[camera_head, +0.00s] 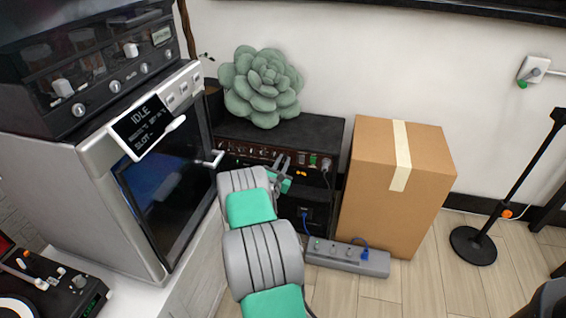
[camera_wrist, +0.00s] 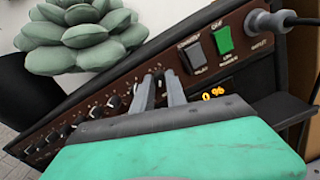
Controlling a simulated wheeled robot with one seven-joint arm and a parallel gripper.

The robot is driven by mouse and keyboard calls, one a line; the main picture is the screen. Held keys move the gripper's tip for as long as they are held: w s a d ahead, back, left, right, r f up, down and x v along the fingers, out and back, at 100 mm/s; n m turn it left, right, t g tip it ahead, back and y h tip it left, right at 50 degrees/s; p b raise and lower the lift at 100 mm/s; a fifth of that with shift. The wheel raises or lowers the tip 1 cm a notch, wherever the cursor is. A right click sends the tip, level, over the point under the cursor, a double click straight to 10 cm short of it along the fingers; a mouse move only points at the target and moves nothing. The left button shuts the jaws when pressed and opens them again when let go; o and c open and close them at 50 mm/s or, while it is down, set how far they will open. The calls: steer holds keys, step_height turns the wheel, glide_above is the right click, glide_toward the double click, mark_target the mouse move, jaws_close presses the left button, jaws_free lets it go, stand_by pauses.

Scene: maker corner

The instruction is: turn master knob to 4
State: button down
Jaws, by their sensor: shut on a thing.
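The black amplifier (camera_head: 318,128) has a brown front panel with a row of small dark knobs, and its panel (camera_wrist: 215,25) also shows in the wrist view. My gripper (camera_head: 283,162) is at the right part of this row. In the wrist view my gripper (camera_wrist: 160,82) has its two grey fingers close together against the panel, shut on a knob at the right end of the row. That knob is mostly hidden between the fingers, so its pointer and label cannot be read.
A black switch (camera_wrist: 193,55), a green switch (camera_wrist: 223,39) and a plugged cable (camera_wrist: 272,20) are right of my fingers. A succulent (camera_head: 262,88) sits on the amplifier. A cardboard box (camera_head: 375,180) and a power strip (camera_head: 345,258) are to the right.

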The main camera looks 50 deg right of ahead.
steer(key=shift+m, duration=0.4)
steer(key=m+b, duration=0.2)
steer(key=m, duration=0.3)
steer(key=m+b, duration=0.2)
steer(key=m, duration=0.4)
steer(key=shift+m+b, duration=0.3)
steer(key=shift+m, duration=0.1)
steer(key=m+b, duration=0.3)
steer(key=m, duration=0.3)
steer(key=shift+m+y+b, duration=0.3)
steer(key=shift+m+b, duration=1.25)
steer(key=shift+m, duration=0.75)
steer(key=shift+r, duration=0.1)
steer(key=c, duration=1.6)
jaws_free()
